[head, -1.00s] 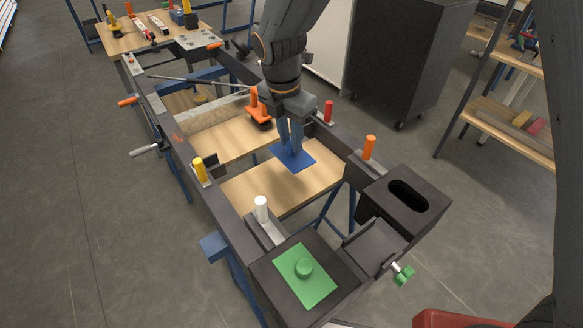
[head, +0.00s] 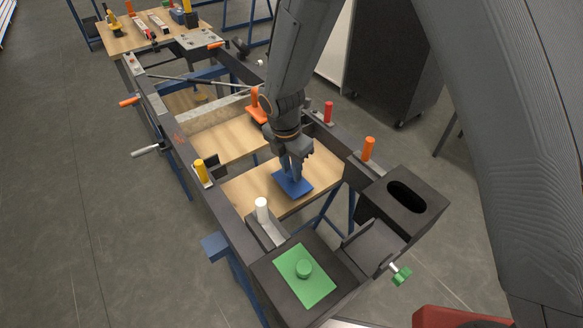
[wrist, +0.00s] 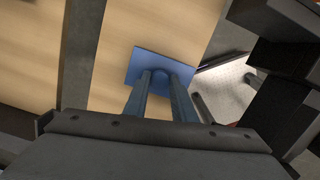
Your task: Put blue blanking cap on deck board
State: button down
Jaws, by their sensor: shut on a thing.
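The blue blanking cap (head: 292,184) is a flat blue plate with a small knob. My gripper (head: 292,173) points down and is shut on the knob. The cap is over the near wooden deck board (head: 246,192), inside the dark frame; I cannot tell whether it touches the board. In the wrist view the cap (wrist: 162,68) lies beyond the fingertips (wrist: 160,76), with the pale deck board (wrist: 120,35) around it and a gap to the floor at its right.
A green cap (head: 318,284) sits on the frame's near corner block. A white post (head: 261,209), a yellow post (head: 201,171), an orange post (head: 368,148) and a red post (head: 328,112) stand on the frame around the board. An orange handled piece (head: 256,104) is farther back.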

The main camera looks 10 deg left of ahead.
aim_at(288, 184)
jog(key=shift+f, duration=0.1)
jog(key=c, duration=1.5)
grip_release()
jog(key=r, duration=0.4)
jog(key=r+b, duration=0.1)
jog(key=r, duration=0.3)
jog(key=s+r+b, duration=0.1)
jog(key=r, duration=0.3)
jog(key=shift+s+a+r, duration=0.1)
jog(key=shift+a+r, duration=0.05)
jog(key=shift+a, duration=0.15)
jog(key=s+d+m, duration=0.3)
jog(key=d+m, duration=0.7)
jog(key=d, duration=0.1)
jog(key=s+d+m, duration=0.4)
jog(key=d+m, duration=0.6)
jog(key=d, duration=0.1)
jog(key=s+d+m, duration=0.3)
jog(key=d+m, duration=0.7)
jog(key=d, duration=0.1)
jog(key=shift+s+d+r+g+y, duration=0.15)
jog(key=shift+d+r+g+y, duration=0.1)
jog(key=shift+d+g+y, duration=0.05)
